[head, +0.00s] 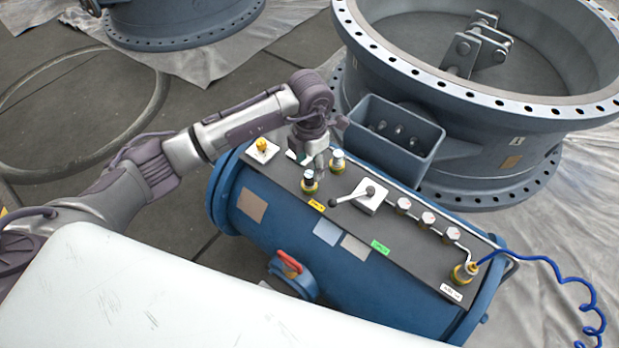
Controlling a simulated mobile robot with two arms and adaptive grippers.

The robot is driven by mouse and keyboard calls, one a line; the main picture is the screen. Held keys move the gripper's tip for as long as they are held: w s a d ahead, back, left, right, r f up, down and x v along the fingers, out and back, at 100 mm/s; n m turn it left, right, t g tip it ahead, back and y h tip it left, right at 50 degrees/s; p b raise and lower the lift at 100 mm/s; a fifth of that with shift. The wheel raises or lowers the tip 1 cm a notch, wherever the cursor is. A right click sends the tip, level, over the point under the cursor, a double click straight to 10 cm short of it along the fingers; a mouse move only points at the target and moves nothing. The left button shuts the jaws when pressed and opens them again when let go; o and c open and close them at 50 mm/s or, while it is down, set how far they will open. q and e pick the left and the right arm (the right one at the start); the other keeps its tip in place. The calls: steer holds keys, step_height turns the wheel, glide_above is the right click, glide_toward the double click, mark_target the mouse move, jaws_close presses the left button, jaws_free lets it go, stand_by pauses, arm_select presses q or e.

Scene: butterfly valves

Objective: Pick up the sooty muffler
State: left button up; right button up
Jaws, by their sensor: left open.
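The sooty muffler seems to be the dark-topped fitting with a brass base (310,183), upright on the black panel (408,252) of the blue tank, near its left end. A yellow tag lies beside it. My left gripper (317,168) points down over the panel, open, with its fingers just above and beside this fitting. Whether they touch it I cannot tell. A similar fitting with a pale top (338,161) stands to the upper right of it. My right gripper is out of view.
A yellow knob (262,146), a lever valve (368,196) and several capped fittings along a pipe share the panel. The blue tank (290,226) lies in front of a large flanged valve ring (440,100) with an open box (395,135). A blue coiled hose (555,275) hangs right.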

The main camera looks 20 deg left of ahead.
mark_target(309, 174)
arm_select(q)
step_height(309, 174, down, 5)
steer(key=shift+a+f+p, duration=0.1)
steer(key=shift+a+p, duration=0.05)
steer(key=shift+p, duration=0.15)
jaws_close()
